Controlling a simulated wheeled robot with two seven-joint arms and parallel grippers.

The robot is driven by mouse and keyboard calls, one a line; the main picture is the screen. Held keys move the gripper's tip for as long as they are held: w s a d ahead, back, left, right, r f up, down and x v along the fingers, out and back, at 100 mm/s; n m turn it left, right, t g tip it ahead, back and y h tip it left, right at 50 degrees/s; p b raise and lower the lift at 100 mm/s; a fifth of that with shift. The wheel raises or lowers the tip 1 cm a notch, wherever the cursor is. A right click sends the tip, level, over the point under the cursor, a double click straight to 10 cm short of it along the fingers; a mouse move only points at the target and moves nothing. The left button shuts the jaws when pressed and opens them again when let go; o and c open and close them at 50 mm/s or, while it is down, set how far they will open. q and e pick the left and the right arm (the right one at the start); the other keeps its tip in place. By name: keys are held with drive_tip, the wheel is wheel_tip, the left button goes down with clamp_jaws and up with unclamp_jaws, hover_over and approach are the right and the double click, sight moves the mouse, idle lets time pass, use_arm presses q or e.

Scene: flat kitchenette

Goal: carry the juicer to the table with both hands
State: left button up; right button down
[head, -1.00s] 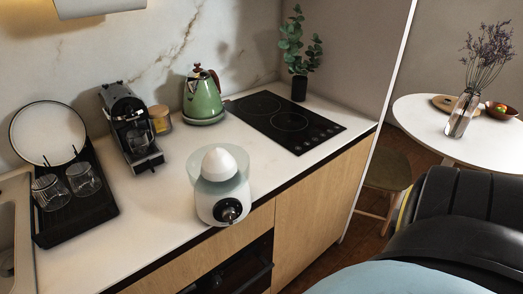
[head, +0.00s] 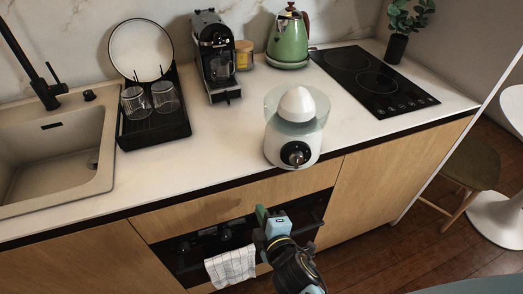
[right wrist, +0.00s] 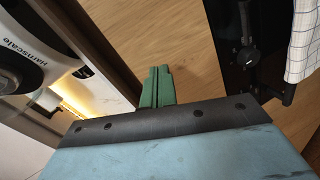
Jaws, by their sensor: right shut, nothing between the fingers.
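The juicer (head: 297,128) is white with a clear bowl, a white cone on top and a dark dial in front. It stands upright near the front edge of the counter, in the middle of the head view. Part of it shows at the upper left of the right wrist view (right wrist: 22,68). My right gripper (head: 262,214) is below and to the left of the juicer, in front of the cabinet fronts, apart from it. Its green fingers are shut together with nothing between them, as the right wrist view (right wrist: 157,87) shows. My left gripper is not in view. The white table (head: 511,108) shows partly at the right edge.
A green kettle (head: 288,40), coffee machine (head: 216,60), dish rack (head: 154,127) and sink (head: 55,150) line the counter. The black hob (head: 374,80) is right of the juicer. A towel (head: 231,266) hangs on the oven handle. A stool (head: 468,165) stands near the table.

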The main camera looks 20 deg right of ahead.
wheel_tip(320, 180, up, 13)
drive_tip(key=w+d+n+t+h, duration=0.1)
drive_tip(key=d+n+t+h, duration=0.1)
drive_tip(key=d+t, duration=0.1)
drive_tip(key=w, duration=1)
drive_tip(key=shift+d+r, duration=0.2)
drive_tip(key=shift+r, duration=0.1)
